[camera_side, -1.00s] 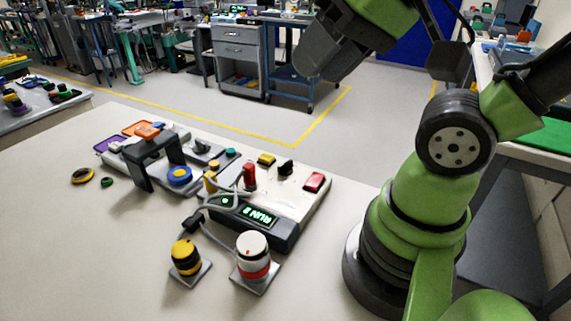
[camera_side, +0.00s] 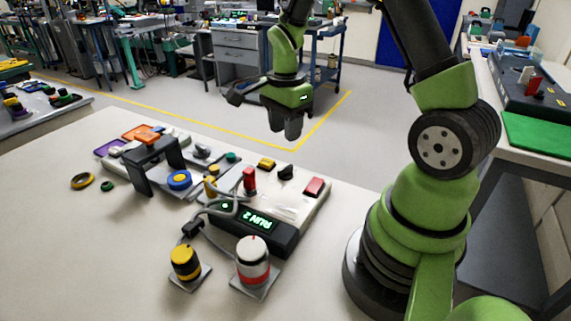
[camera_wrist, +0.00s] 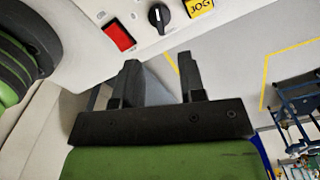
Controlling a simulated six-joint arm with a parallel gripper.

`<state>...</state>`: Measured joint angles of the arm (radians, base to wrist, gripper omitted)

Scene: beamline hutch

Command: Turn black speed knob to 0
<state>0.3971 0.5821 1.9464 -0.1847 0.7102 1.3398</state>
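The black speed knob (camera_side: 286,171) stands on the right part of the white control panel (camera_side: 300,203), between a yellow button and a red one. In the wrist view the knob (camera_wrist: 159,17) is near the top edge, with a pale pointer line on it. The panel display (camera_side: 260,219) shows green text that looks like "RUN 2". My gripper (camera_side: 286,138) hangs pointing down, above and behind the knob, and touches nothing. In the wrist view its two dark fingers (camera_wrist: 158,65) are apart with nothing between them.
The red button (camera_side: 314,187) and yellow JOG button (camera_side: 267,162) flank the knob. A taller red knob (camera_side: 249,179), cables and a black bridge (camera_side: 155,150) stand to the left. A white-and-red knob (camera_side: 253,258) and a yellow-and-black knob (camera_side: 185,262) stand in front. Table room is free at left.

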